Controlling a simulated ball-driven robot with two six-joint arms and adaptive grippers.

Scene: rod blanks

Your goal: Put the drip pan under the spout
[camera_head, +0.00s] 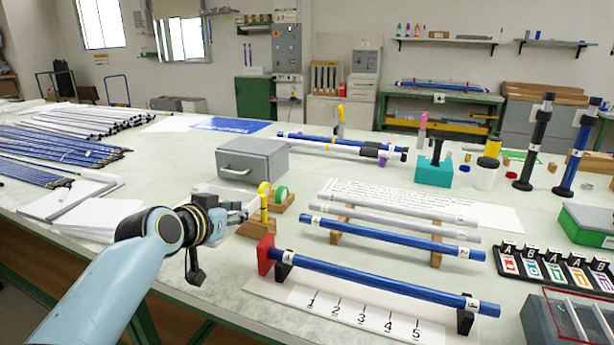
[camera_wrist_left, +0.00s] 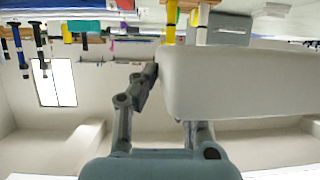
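I cannot make out a drip pan or a spout for certain in either view. My left gripper (camera_head: 232,214) is near the table's front edge, left of a yellow hooked piece on a wooden block (camera_head: 265,205). In the left wrist view, which is upside down, its dark fingers (camera_wrist_left: 165,108) show apart. A large pale rounded shape (camera_wrist_left: 240,85) lies beside one finger and covers part of the other. I cannot tell what it is or whether the gripper holds it. My right gripper is in neither view.
A grey box with a handle (camera_head: 252,160) stands behind the gripper. Blue and grey rods lie on wooden rests, and a blue rod (camera_head: 370,279) lies on a numbered board in front. A teal block (camera_head: 433,173) is farther right. More rods fill the left end.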

